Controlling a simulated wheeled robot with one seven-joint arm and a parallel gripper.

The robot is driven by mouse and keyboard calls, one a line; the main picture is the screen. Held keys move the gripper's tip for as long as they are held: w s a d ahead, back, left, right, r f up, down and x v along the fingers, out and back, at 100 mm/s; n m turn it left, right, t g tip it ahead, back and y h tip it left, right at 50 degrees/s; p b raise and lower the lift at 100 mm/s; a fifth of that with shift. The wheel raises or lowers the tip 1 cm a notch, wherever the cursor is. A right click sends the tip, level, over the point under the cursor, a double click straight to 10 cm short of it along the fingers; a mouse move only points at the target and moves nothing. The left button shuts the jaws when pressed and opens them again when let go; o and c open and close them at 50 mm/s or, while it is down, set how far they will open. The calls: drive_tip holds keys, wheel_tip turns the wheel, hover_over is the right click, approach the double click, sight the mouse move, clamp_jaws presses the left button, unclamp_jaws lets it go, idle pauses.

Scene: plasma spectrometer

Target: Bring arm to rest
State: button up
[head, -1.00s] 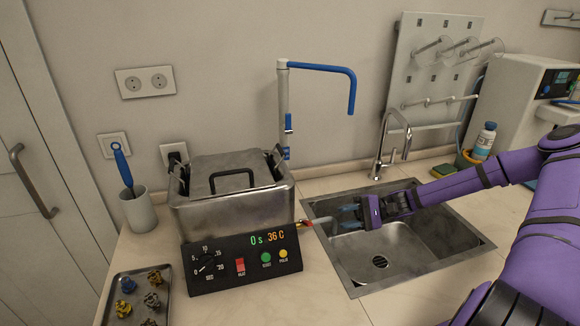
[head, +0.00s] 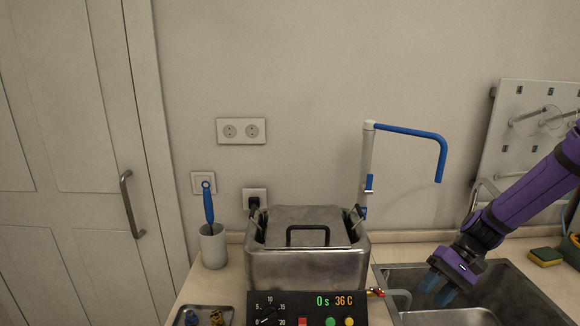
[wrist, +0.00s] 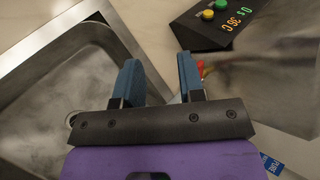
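My purple arm reaches in from the right in the head view. My gripper (head: 438,290) hangs over the sink, pointing down and to the left, with its blue fingertips low. In the wrist view my gripper (wrist: 158,80) shows its two blue fingers apart with nothing between them. The sink (wrist: 60,90) lies below and to the left of the fingers in that view. The metal bath (head: 305,268) with its lid and the control panel (head: 310,308) stand left of my gripper, apart from it. The panel reads 0 s and 36 C.
A tall tap with a blue spout (head: 410,133) rises behind the bath. A grey cup (head: 213,247) holds a blue-handled tool. A tray (head: 228,311) with small parts sits at the lower left. A sponge (head: 545,256) and a wall rack (head: 535,110) are at the right.

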drive_tip(key=s+r+n+t+h, duration=0.1)
drive_tip(key=s+r+t+h, duration=0.2)
drive_tip(key=s+r, duration=0.3)
drive_tip(key=s+a+r+n+t+h, duration=0.1)
drive_tip(key=s+r, duration=0.5)
drive_tip(key=r, duration=0.7)
drive_tip(key=s+a+r+n+t+h, duration=0.1)
drive_tip(key=s+r+t+h, duration=0.3)
drive_tip(key=s+r, duration=0.3)
drive_tip(key=shift+r+t+h, duration=0.3)
drive_tip(key=shift+r+t, duration=0.5)
drive_tip(key=shift+r, duration=0.35)
idle(2.5)
